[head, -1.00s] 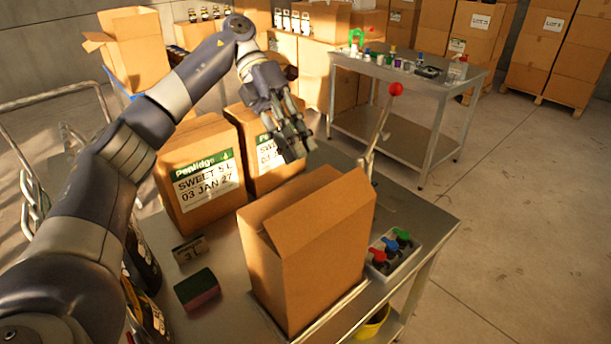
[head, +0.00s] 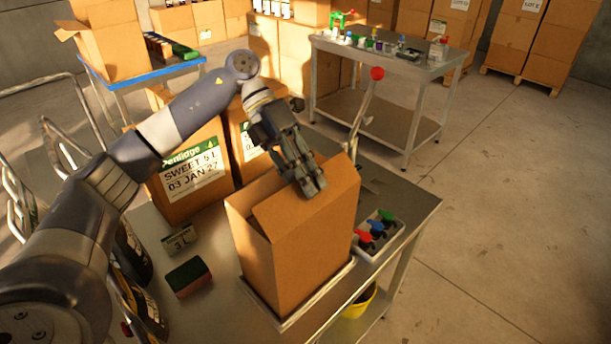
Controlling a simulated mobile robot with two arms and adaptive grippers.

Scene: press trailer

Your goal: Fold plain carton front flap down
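The plain carton (head: 290,255) stands upright on the metal table at the centre of the head view. Its top flaps show at the upper edge: one leans at the left of the top, and another piece rises at the upper right. My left gripper (head: 312,188) points down at the carton's top, between these flaps. Its fingers lie close together with nothing visible between them. It looks to be at or just above the cardboard; I cannot tell if it touches. The gripper hides part of the carton's top. My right gripper is not in view.
Labelled Penlidge cartons (head: 195,172) stand behind the plain carton. A tray with red, blue and green-topped items (head: 376,236) lies to its right, near a lever with a red knob (head: 377,74). A sponge block (head: 188,277) and small date stamp (head: 181,240) lie left.

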